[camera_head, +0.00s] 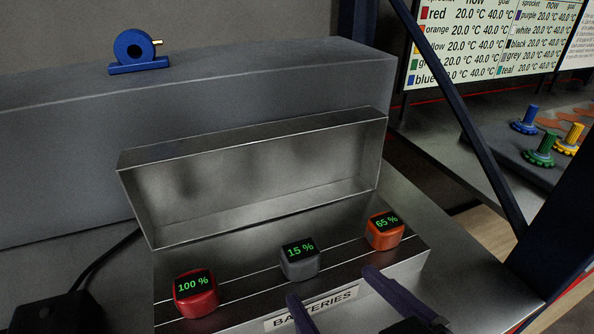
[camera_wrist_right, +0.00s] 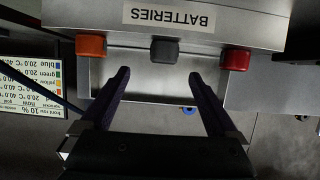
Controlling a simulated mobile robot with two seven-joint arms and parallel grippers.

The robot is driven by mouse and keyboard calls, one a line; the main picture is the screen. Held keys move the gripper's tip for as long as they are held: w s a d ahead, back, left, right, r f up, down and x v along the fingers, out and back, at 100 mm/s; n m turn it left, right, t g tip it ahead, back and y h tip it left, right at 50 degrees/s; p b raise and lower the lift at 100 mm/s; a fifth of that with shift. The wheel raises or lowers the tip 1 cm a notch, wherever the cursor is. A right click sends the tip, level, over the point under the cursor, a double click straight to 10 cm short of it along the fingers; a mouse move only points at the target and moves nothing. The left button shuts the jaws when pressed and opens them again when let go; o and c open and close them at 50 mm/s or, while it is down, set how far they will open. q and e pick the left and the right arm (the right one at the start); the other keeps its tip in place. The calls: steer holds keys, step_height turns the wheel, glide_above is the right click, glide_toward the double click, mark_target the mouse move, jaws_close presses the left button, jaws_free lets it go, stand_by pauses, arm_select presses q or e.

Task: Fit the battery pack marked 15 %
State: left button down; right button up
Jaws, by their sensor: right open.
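The grey battery pack (camera_head: 300,262) marked 15 % sits upright in the middle of the battery holder (camera_head: 245,285), which bears a BATTERIES label. It also shows in the right wrist view (camera_wrist_right: 164,50). My right gripper (camera_head: 330,284) is open and empty, in front of the holder. In the right wrist view my fingertips (camera_wrist_right: 159,73) are spread wider than the grey pack, apart from it and roughly lined up with it. My left gripper is not in view.
A red pack (camera_head: 195,295) marked 100 % sits left of the grey one, and an orange pack (camera_head: 385,230) marked 65 % sits right of it. An open metal lid (camera_head: 250,180) stands behind. A blue part (camera_head: 136,50) lies on the grey housing. Coloured sprockets (camera_head: 540,150) are at the right.

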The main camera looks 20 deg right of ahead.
mark_target(308, 264)
steer(key=x, duration=0.2)
steer(key=p+x, duration=0.1)
steer(key=x, duration=0.1)
steer(key=shift+w+a, duration=0.1)
steer(key=shift+a, duration=0.25)
steer(key=shift+x, duration=2.95)
steer(key=shift+a, duration=0.1)
steer(key=c, duration=0.7)
steer(key=shift+r, duration=0.1)
jaws_close()
